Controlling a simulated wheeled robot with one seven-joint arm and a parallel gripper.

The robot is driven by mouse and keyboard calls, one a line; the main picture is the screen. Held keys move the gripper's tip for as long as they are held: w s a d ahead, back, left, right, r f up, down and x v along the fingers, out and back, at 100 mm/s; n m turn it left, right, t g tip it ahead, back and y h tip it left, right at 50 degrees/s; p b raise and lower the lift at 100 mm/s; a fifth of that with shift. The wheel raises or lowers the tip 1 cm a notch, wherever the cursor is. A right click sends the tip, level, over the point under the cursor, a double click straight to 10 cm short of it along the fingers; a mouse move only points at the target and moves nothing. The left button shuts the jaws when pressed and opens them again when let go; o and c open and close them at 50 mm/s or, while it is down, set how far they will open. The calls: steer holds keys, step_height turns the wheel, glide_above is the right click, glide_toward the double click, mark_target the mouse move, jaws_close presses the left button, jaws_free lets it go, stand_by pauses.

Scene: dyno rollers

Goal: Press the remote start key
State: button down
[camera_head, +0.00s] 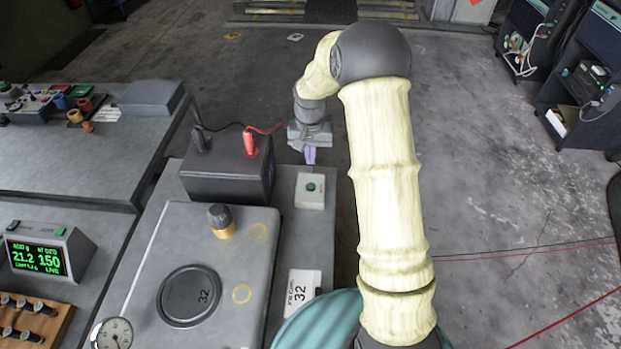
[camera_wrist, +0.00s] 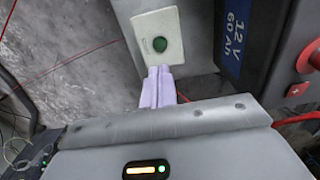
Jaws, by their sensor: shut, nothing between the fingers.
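The remote start key is a green round button (camera_head: 310,187) on a pale box (camera_head: 310,200), which sits on the grey bench ledge right of the battery. In the wrist view the green button (camera_wrist: 160,44) shows on its pale box (camera_wrist: 172,22), just beyond my fingertips. My gripper (camera_head: 310,157) is shut and empty, its lilac fingers pointing down. In the head view it is at the far side of the box. In the wrist view the fingertips (camera_wrist: 159,70) are near the box's edge, apart from the button; I cannot tell their exact height.
A dark battery (camera_head: 228,175) with a red clamp (camera_head: 250,144) and cables stands close left of the box. A knob (camera_head: 220,220), a round weight (camera_head: 189,296) and a card marked 32 (camera_head: 299,292) are nearer. A scale display (camera_head: 45,252) is at left.

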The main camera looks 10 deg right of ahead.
mark_target(310, 187)
step_height(310, 187, down, 11)
steer(key=p, duration=0.3)
steer(key=shift+r, duration=0.15)
